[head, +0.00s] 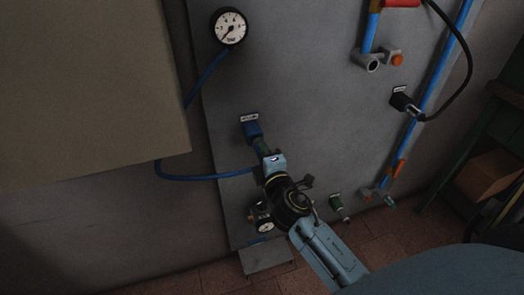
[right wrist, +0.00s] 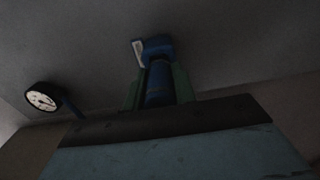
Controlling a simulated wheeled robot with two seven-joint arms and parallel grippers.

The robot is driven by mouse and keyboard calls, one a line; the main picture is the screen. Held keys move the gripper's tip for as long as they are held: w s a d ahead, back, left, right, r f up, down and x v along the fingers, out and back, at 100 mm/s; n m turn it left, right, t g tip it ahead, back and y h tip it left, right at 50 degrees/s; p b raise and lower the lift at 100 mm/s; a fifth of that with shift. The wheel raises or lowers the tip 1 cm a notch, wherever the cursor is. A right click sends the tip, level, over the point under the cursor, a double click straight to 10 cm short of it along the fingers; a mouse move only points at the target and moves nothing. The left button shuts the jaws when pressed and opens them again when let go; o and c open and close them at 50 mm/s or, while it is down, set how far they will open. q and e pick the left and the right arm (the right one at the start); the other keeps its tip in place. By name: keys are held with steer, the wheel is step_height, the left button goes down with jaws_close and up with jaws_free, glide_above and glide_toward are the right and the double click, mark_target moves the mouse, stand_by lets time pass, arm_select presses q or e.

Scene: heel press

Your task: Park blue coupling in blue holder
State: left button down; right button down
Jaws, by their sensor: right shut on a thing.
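The blue holder (head: 253,128) is mounted on the grey wall panel, under a small white label. My right gripper (head: 262,147) reaches up to just below it and is shut on the blue coupling. In the right wrist view the blue coupling (right wrist: 158,85) stands between the green fingers of my right gripper (right wrist: 159,78). Its far end meets the blue holder (right wrist: 157,45) there; how deep it sits inside I cannot tell. In the head view the fingers mostly hide the coupling. My left gripper is not in view.
A blue hose (head: 205,178) loops from the pressure gauge (head: 229,26) toward my gripper. A small gauge (head: 264,226) sits below. A beige box (head: 80,90) fills the upper left.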

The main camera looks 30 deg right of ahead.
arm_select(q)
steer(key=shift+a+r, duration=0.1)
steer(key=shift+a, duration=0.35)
arm_select(e)
steer(key=shift+w, duration=0.2)
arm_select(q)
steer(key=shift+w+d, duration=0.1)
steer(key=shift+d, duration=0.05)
arm_select(e)
steer(key=shift+w+d, duration=0.1)
steer(key=shift+w, duration=0.05)
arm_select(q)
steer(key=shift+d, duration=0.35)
arm_select(e)
steer(key=shift+w, duration=0.25)
steer(key=shift+d, duration=0.1)
